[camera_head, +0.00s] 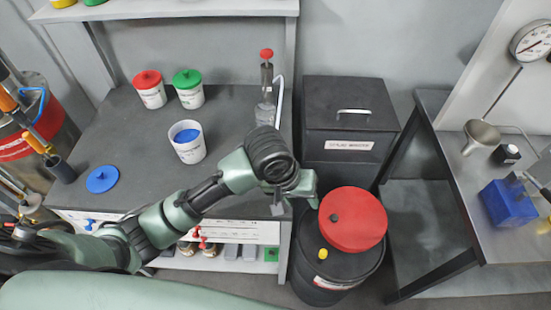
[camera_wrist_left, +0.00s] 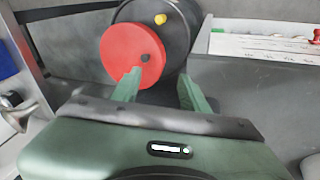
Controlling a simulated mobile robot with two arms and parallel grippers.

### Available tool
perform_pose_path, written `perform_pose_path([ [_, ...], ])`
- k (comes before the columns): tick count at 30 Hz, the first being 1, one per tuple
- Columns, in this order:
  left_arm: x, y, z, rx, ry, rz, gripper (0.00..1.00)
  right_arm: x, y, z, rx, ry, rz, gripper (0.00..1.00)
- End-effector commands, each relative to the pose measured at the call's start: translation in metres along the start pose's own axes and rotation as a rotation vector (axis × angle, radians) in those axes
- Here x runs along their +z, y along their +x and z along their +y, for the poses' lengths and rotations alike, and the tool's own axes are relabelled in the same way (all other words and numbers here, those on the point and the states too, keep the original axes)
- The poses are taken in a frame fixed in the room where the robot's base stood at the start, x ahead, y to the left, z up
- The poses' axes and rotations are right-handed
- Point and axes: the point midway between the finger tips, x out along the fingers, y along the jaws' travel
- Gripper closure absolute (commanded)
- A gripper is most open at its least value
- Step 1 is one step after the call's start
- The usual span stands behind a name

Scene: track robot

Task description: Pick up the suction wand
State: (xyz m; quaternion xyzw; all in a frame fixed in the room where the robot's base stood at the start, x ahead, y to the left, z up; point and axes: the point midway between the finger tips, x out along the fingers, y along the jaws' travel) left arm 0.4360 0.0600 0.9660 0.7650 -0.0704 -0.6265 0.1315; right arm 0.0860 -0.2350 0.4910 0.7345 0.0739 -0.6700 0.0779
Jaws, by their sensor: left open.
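I cannot tell for sure which thing is the suction wand. A slim upright tool with a red knob (camera_head: 266,70) stands at the right end of the dark bench, partly behind my left arm. Long tools with orange grips (camera_head: 34,143) lean at the far left of the head view. My left gripper (camera_head: 287,190) is just past the bench's right edge, near the red lid. In the left wrist view its two green fingers (camera_wrist_left: 160,92) are spread apart, with nothing between them. My right gripper is not in view.
A black drum (camera_head: 330,278) with a red lid (camera_head: 352,219) stands beyond my left gripper. Pots, one with a green lid (camera_head: 188,79), and a loose blue lid (camera_head: 102,179) are on the bench (camera_head: 122,135). A dark bin (camera_head: 350,103) stands behind. A metal funnel (camera_head: 481,136) is on the right table.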

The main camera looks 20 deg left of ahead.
Motion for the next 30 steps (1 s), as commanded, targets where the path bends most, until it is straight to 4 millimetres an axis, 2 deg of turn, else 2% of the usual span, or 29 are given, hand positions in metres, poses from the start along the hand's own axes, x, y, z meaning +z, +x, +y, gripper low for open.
perform_pose_path([
  [1, -0.018, -0.012, 0.0, -0.036, -0.031, 0.003, 0.55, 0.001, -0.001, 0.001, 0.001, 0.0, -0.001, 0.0],
  [5, -0.05, -0.04, -0.009, -0.151, -0.174, -0.01, 0.55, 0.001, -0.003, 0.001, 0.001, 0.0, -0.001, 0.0],
  [9, -0.081, -0.074, -0.027, -0.275, -0.352, 0.01, 0.55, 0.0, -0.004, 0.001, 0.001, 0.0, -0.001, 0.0],
  [15, -0.103, -0.108, -0.045, -0.371, -0.523, 0.047, 0.55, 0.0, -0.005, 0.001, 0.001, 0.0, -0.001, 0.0],
  [20, -0.105, -0.106, -0.051, -0.389, -0.556, 0.051, 0.55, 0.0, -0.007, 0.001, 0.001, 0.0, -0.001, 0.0],
  [26, -0.103, -0.085, -0.059, -0.388, -0.555, 0.051, 0.55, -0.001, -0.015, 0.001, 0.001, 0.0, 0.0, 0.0],
  [30, -0.101, -0.067, -0.064, -0.388, -0.554, 0.051, 0.55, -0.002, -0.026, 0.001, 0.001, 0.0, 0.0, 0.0],
])
